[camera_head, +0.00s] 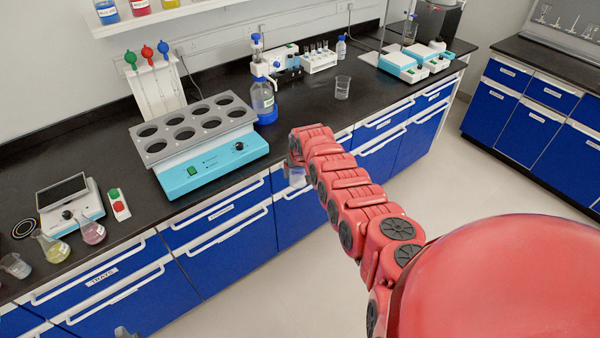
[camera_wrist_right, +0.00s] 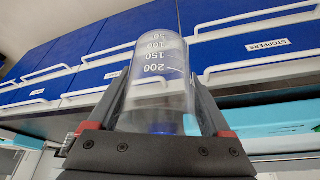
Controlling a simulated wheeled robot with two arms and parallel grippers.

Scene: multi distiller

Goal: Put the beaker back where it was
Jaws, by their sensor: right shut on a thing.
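My right gripper (camera_head: 293,168) is shut on a clear glass beaker (camera_head: 297,177), out in front of the counter's front edge, over the blue drawers. In the right wrist view the beaker (camera_wrist_right: 158,75) stands between the two dark fingers of the gripper (camera_wrist_right: 160,105), with white graduation marks up to 200. The arm hides part of the beaker in the head view. A small grey piece at the bottom left of the head view seems to be my left gripper (camera_head: 124,332); its jaws cannot be made out.
On the black counter (camera_head: 310,104) stand a turquoise multi-hole heater (camera_head: 212,165), a blue-capped bottle device (camera_head: 263,98), another glass beaker (camera_head: 342,88), a tube rack (camera_head: 319,62) and several flasks at left. Bare counter lies between the bottle device and that beaker.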

